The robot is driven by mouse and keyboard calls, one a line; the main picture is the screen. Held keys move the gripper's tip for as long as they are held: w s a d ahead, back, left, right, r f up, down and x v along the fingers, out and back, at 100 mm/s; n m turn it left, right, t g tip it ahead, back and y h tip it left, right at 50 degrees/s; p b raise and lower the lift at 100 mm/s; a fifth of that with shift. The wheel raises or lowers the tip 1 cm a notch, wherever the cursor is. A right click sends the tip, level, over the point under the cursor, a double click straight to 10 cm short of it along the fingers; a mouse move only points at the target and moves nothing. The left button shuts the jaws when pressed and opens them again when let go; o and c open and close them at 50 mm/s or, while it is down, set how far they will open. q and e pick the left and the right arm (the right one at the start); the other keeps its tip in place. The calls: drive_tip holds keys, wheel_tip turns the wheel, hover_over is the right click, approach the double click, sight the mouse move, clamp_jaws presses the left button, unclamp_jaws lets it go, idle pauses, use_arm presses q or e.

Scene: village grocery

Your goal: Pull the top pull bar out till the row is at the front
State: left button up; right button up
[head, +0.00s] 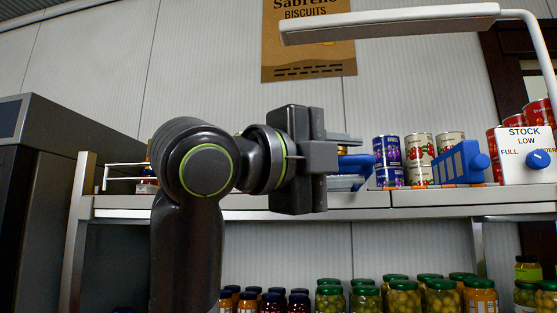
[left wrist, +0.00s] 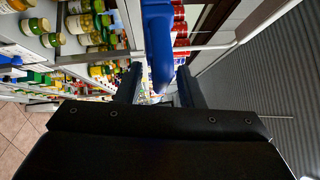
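A blue pull bar (head: 357,164) on the top shelf shows just right of my left gripper in the head view, partly hidden by it. In the left wrist view a blue bar (left wrist: 158,42) reaches down between the two dark fingers of my left gripper (left wrist: 159,78), with gaps visible on both sides. My left gripper also shows side-on in the head view (head: 332,160). It looks open; I cannot tell whether a finger touches the bar. Another blue slotted piece (head: 460,164) stands farther right, before cans (head: 419,150). My right gripper is not in view.
The white top shelf (head: 430,198) runs across, with jars (head: 400,298) below. A white stock dial box (head: 526,155) stands at the right. A white lamp-like arm (head: 390,22) hangs above. A dark cabinet (head: 70,170) stands at the left.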

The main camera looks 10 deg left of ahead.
use_arm(q)
drive_tip(key=b+v, duration=0.6)
drive_tip(key=v, duration=1.1)
drive_tip(key=shift+s+a+b, duration=0.2)
drive_tip(key=shift+b, duration=0.15)
drive_tip(key=shift+w, duration=0.1)
